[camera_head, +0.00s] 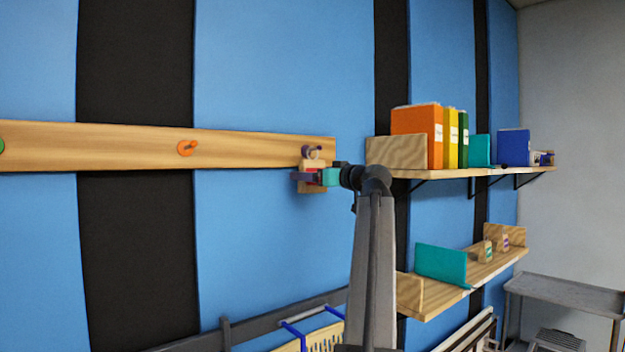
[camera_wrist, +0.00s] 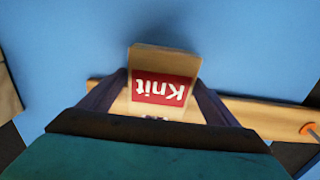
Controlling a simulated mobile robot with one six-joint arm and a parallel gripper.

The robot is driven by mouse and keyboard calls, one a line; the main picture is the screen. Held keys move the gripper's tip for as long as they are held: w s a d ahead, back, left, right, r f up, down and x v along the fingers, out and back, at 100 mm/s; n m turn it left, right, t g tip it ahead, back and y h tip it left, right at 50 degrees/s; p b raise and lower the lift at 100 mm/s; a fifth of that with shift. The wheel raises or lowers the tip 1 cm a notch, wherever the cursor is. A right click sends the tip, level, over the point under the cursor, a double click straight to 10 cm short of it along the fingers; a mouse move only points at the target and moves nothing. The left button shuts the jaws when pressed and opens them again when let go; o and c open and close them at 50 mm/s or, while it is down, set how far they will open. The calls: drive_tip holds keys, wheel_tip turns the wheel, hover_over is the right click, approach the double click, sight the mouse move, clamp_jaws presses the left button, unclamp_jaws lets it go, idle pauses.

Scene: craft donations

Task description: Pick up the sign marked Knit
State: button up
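The sign marked Knit (camera_head: 312,189) is a small wooden plate with a red label. It is at the right end of a wooden peg rail, just below a dull purple peg (camera_head: 312,150). The wrist view shows the sign (camera_wrist: 164,60) upside down, its white lettering readable. My gripper (camera_head: 310,176) has its two dark purple fingers on the sign's two side edges. In the wrist view the gripper (camera_wrist: 161,76) shows no clear gap between fingers and sign. I cannot tell whether the sign still bears on the peg.
The wooden rail (camera_head: 120,147) runs left along the blue and black wall, with an orange peg (camera_head: 187,148) and a green peg (camera_head: 1,146). To the right are an upper shelf (camera_head: 430,173) with several colored binders and a lower shelf (camera_head: 440,298). A basket (camera_head: 315,343) is below.

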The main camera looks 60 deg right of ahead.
drive_tip(key=c, duration=1)
drive_tip(key=shift+r, duration=0.15)
drive_tip(key=shift+r+b, duration=0.45)
drive_tip(key=shift+r, duration=0.15)
drive_tip(key=b+v, duration=0.4)
drive_tip(key=v, duration=1.4)
